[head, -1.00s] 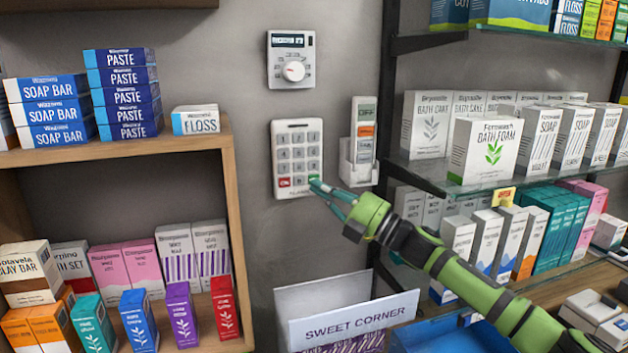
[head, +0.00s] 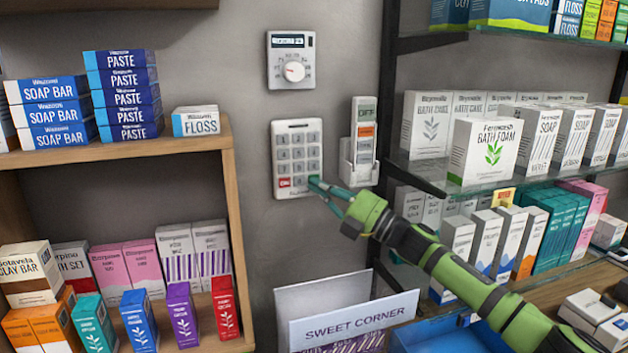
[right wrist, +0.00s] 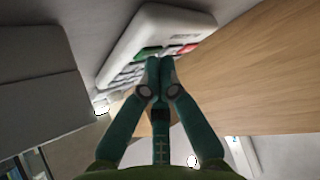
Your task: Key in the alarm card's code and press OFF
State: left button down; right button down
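The white keypad (head: 298,126) hangs on the grey wall, with grey keys, a red key (head: 284,183) at bottom left and a green key at bottom right. My right gripper (head: 316,184) has its fingertips at the green key's corner and partly covers it. In the right wrist view the two fingers (right wrist: 160,62) are together with nothing between them, right at the green key (right wrist: 147,52); I cannot tell whether they touch it. The red key (right wrist: 184,49) is beside it. No card with a readable code shows. My left gripper is not in view.
A dial unit (head: 291,60) hangs above. Shelves of boxes flank the wall. A SWEET CORNER sign (head: 353,320) stands below.

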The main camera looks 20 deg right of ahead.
jog(key=shift+w, duration=0.15)
dwell(0.5)
jog(key=shift+s, duration=0.75)
jog(key=shift+s, duration=0.1)
jog(key=shift+s+d, duration=0.1)
jog(key=shift+s, duration=2.25)
